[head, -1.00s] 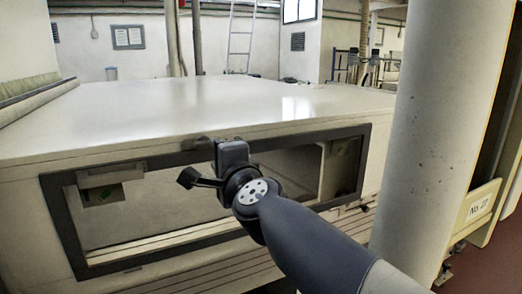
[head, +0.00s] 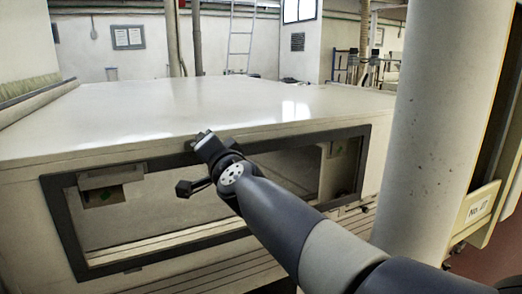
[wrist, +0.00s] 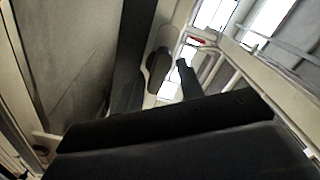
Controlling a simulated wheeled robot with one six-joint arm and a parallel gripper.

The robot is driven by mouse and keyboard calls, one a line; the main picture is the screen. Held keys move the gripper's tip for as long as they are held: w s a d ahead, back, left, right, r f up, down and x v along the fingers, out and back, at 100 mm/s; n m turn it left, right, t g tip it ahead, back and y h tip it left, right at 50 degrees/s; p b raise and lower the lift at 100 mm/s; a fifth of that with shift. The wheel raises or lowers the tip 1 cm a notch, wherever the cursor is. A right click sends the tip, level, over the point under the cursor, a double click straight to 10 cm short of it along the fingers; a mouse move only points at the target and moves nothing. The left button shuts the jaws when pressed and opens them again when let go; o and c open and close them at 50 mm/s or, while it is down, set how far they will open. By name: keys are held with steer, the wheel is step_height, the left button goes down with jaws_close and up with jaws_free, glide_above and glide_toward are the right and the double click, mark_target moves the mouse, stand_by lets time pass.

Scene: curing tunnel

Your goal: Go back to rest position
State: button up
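My gripper (head: 206,140) is in front of the upper frame edge of the machine's window in the head view, at the end of my dark grey arm. Its fingers are small and seen from behind, so their opening cannot be made out there. In the wrist view a dark gripper body fills the lower part, and the fingertips are not clearly shown. I see no object held.
The cream curing tunnel (head: 130,115) has a dark-framed window (head: 60,215) close ahead of my arm. A thick pale column (head: 438,130) stands close on the right. A cream cabinet (head: 478,215) with a label is behind it. A ladder (head: 240,40) leans at the back wall.

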steer(key=n, duration=0.3)
steer(key=shift+n, duration=0.3)
steer(key=shift+a, duration=0.1)
